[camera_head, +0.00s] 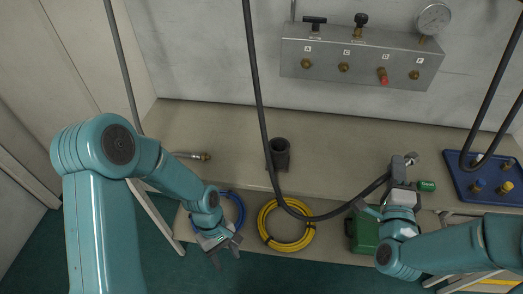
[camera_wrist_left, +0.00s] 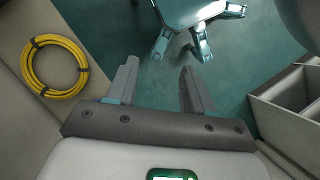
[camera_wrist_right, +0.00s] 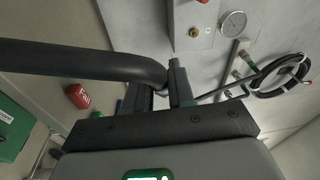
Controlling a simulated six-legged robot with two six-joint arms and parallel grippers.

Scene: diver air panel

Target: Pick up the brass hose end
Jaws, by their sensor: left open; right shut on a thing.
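A brass-coloured hose end (camera_head: 200,156) lies on the bench at the left, behind my left arm. My left gripper (camera_head: 228,252) is open and empty, lower right of it and apart from it, past the bench's front edge. Its two spread fingers show in the left wrist view (camera_wrist_left: 157,85) with nothing between them. My right gripper (camera_head: 399,172) is shut on a thick black hose (camera_head: 340,210), which also crosses the right wrist view (camera_wrist_right: 80,58) into the fingers. A small metallic fitting (camera_head: 412,158) shows just beyond the right fingers; whether it belongs to the held hose is unclear.
A grey valve panel (camera_head: 360,58) with brass ports, one red-capped, and a gauge (camera_head: 433,18) is on the wall. On the bench are a dark cup-like holder (camera_head: 279,154), blue coil (camera_head: 231,208), yellow coil (camera_head: 286,243), green case (camera_head: 363,232) and blue tray (camera_head: 482,190).

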